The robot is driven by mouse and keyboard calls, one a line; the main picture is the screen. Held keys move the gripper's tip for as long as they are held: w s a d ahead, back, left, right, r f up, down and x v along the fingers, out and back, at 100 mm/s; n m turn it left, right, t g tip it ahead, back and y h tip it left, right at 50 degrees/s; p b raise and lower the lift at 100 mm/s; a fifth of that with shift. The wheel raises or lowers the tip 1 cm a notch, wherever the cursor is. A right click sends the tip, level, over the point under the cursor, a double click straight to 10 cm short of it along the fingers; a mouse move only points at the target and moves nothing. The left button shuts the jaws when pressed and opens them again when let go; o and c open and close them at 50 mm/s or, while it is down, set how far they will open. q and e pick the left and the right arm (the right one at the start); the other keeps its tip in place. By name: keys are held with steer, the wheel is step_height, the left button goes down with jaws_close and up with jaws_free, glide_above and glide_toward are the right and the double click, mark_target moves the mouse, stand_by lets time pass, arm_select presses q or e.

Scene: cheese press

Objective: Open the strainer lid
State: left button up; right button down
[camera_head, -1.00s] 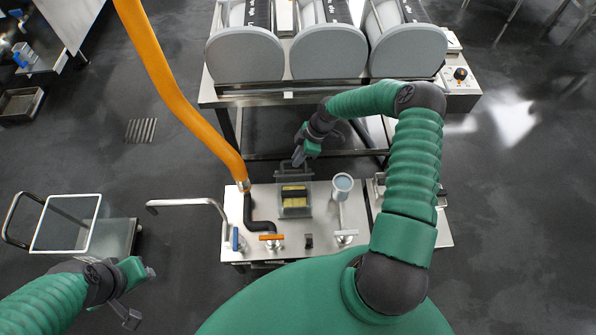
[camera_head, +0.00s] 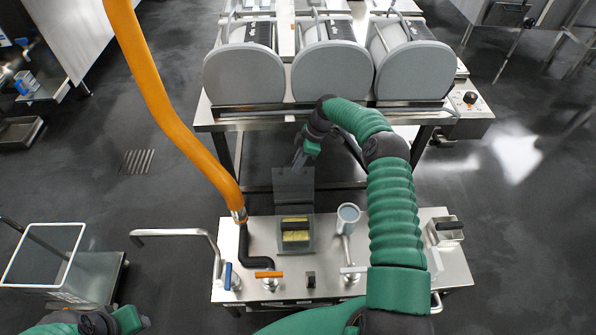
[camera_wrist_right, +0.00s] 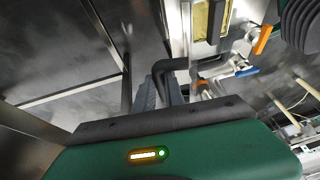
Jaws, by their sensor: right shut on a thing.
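The strainer (camera_head: 310,242) is a clear box set in the steel cart top, with a yellow block and a dark bar in it. It also shows at the top of the right wrist view (camera_wrist_right: 208,20). Its see-through grey lid (camera_head: 293,187) stands raised at the far side of the box. My right gripper (camera_head: 298,160) is shut on the lid's handle at the lid's upper edge; the grip itself is small and partly hidden. My left gripper (camera_head: 145,322) is at the bottom left edge, mostly cut off and away from the cart.
The steel cart (camera_head: 390,240) carries a cup-topped pipe (camera_head: 348,225), valve handles and a black pipe (camera_head: 245,250) under an orange hose (camera_head: 170,100). A table with grey drums (camera_head: 330,72) stands behind. A trolley (camera_head: 90,275) is at left. Floor shows between cart and table.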

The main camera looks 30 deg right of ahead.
arm_select(q)
steer(key=shift+s+a+f+b, duration=0.2)
steer(key=shift+f+b, duration=0.3)
steer(key=shift+f, duration=0.3)
arm_select(e)
steer(key=shift+w+d+f, duration=0.1)
steer(key=shift+w+d, duration=0.25)
steer(key=shift+w, duration=0.25)
steer(key=shift+d, duration=0.1)
steer(key=c, duration=1.6)
jaws_free()
steer(key=shift+o, duration=1)
steer(key=shift+w+d+f, duration=0.1)
steer(key=shift+w+f, duration=0.25)
steer(key=shift+f, duration=0.1)
arm_select(q)
steer(key=shift+w+d, duration=0.3)
steer(key=shift+w, duration=0.1)
arm_select(e)
steer(key=shift+r, duration=0.1)
arm_select(q)
steer(key=shift+a, duration=0.1)
arm_select(e)
steer(key=shift+r, duration=0.1)
